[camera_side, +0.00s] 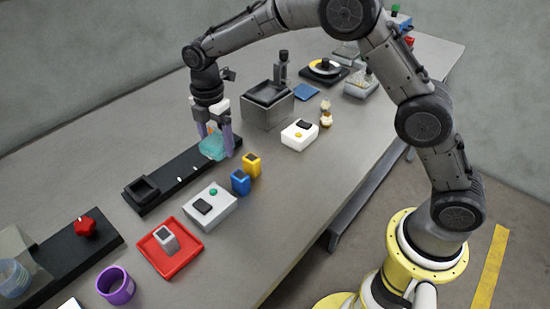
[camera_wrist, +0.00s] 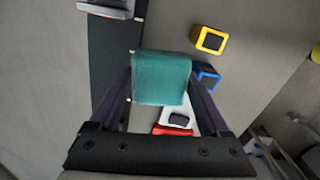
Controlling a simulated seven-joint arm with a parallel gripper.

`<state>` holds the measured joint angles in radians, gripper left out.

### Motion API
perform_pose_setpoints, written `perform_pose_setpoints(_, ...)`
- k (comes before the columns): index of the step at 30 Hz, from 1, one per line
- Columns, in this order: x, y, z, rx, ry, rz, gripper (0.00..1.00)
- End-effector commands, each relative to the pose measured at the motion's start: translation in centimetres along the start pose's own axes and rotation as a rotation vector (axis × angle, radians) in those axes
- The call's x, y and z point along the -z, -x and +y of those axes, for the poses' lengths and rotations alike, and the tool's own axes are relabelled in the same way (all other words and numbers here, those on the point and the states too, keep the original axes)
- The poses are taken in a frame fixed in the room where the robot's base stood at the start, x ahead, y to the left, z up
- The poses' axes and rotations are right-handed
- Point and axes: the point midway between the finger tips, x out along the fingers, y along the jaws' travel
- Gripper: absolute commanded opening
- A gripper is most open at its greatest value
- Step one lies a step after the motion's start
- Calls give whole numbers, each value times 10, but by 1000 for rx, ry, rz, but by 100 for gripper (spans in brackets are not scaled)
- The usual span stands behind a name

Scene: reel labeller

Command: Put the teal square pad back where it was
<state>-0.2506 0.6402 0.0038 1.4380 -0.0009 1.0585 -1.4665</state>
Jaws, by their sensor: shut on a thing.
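The teal square pad (camera_side: 212,147) is between the fingers of my gripper (camera_side: 214,142), which is shut on it. In the side view it is over the right part of a long black strip (camera_side: 180,176) on the table. The wrist view shows the pad (camera_wrist: 161,78) from above, between the two purple fingers of my gripper (camera_wrist: 170,100). I cannot tell if the pad touches the strip or hangs just above it. A square black holder (camera_side: 142,188) sits at the strip's left end, with small white marks between it and the pad.
A yellow block (camera_side: 252,165) and a blue block (camera_side: 240,182) stand close to the pad's right. A white box (camera_side: 210,207) with a teal button and a red tray (camera_side: 169,247) lie nearer the front. A grey box (camera_side: 268,104) stands behind my gripper.

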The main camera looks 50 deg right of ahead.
Motion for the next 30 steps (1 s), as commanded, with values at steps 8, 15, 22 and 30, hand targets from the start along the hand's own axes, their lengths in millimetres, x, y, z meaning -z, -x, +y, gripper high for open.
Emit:
perform_pose_setpoints(8, -46, 18, -90, -2, -14, 0, 36)
perform_pose_setpoints(15, -74, 29, -171, -3, -53, -1, 36)
perform_pose_setpoints(22, -88, 40, -221, -3, -109, -1, 36)
perform_pose_setpoints(30, -100, 49, -217, 4, -148, -1, 36)
